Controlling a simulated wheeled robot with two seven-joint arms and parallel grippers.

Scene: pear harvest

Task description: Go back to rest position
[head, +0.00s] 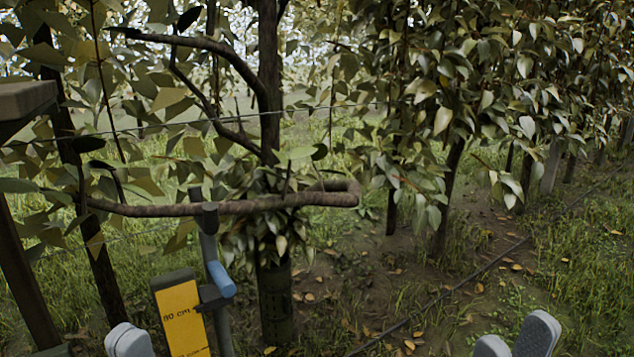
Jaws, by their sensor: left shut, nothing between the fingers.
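My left gripper (129,341) shows at the bottom edge, left of the middle. Its grey fingertips are together with nothing between them. My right gripper (517,338) shows at the bottom edge on the right. Its two grey fingers stand apart, and I see nothing between them. Only the fingertips of both show; the rest is below the picture. No pear is clearly visible.
A yellow measuring board (180,316) and a grey-blue post (221,321) with a blue cylinder (220,279) stand just right of my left gripper. A bent branch (240,206) crosses above them, before a tree trunk (270,90). Leafy ground (400,300) lies between the grippers.

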